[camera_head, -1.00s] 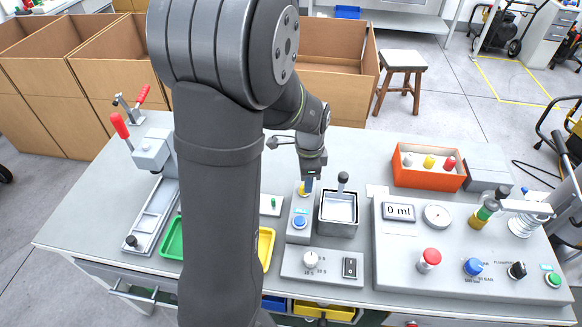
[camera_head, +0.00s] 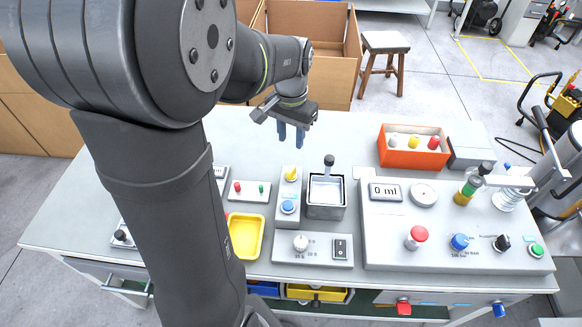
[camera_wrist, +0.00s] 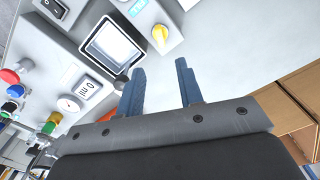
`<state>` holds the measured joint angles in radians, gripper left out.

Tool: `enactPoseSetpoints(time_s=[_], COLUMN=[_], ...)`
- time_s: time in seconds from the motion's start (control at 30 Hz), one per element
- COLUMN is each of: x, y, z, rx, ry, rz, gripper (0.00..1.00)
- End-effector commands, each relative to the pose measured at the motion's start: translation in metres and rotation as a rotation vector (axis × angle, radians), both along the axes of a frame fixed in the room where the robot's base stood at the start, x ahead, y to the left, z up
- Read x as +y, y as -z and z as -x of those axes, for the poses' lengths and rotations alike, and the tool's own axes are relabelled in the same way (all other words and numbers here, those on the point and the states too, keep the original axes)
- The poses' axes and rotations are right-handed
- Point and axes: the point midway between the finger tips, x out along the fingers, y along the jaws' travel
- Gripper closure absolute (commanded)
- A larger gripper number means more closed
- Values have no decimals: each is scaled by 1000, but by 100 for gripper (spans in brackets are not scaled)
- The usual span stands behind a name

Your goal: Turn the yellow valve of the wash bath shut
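The yellow valve (camera_head: 291,174) is a small knob on top of a narrow grey block, left of the wash bath (camera_head: 326,196), a square metal basin. A blue button (camera_head: 288,207) sits in front of the valve on the same block. The valve also shows in the wrist view (camera_wrist: 160,36), above my fingers and apart from them. My gripper (camera_head: 291,140) hangs above the table behind the valve block. In the wrist view my gripper (camera_wrist: 158,78) has its two blue fingers apart, with nothing between them.
A black-topped lever (camera_head: 329,161) stands at the bath's back edge. A control panel (camera_head: 380,240) with coloured knobs lies right, an orange box (camera_head: 412,147) behind it. A yellow tray (camera_head: 245,236) lies left. The table behind the valve block is clear.

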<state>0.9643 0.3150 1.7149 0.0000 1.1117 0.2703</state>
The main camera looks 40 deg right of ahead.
Motion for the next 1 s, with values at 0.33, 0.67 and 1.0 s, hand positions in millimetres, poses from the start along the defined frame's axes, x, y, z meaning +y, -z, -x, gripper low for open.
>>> enactPoseSetpoints(time_s=[0.33,0.67,1.0], x=[1,0,0], y=[78,120,124], z=[1,0,0], rx=[3,0,0], ry=[2,2,2], rz=[-4,-1,0], gripper=[66,66,66])
